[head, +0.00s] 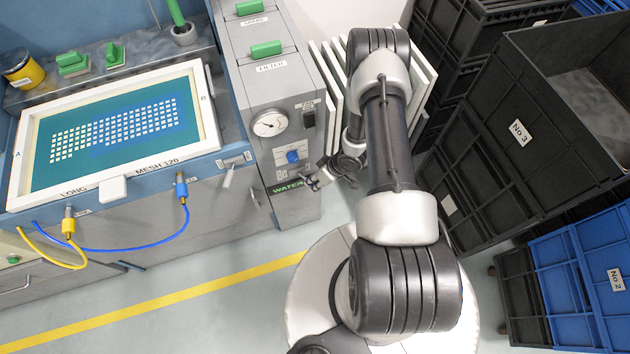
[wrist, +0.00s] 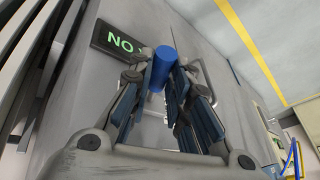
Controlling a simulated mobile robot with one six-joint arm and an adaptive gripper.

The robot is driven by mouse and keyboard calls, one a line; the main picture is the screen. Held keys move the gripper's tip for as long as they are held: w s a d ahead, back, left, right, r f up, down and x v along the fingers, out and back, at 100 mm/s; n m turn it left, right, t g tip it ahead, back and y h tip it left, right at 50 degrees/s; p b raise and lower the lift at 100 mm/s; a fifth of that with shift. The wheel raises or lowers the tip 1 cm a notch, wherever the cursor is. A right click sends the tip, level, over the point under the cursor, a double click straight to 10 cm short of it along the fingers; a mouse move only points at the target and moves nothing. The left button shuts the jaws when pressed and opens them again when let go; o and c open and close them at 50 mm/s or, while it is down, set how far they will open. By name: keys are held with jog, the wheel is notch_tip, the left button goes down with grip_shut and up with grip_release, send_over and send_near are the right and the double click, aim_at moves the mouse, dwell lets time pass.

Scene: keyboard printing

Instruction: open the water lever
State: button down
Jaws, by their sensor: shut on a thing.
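The water lever's blue handle (wrist: 161,68) stands between my gripper's fingertips in the wrist view. My gripper (wrist: 162,82) is shut on this handle. In the head view my gripper (head: 314,181) reaches the grey cabinet's front beside a dark sign with green letters that reads WATER (head: 287,187). There my fingers hide the lever.
A framed mesh screen (head: 110,125) lies to the left. White panels (head: 327,70) lean behind my arm. Black crates (head: 545,110) stack at right. Open floor lies in front.

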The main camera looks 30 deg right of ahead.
jog(key=c, duration=1.5)
grip_release()
jog(key=v, duration=1.2)
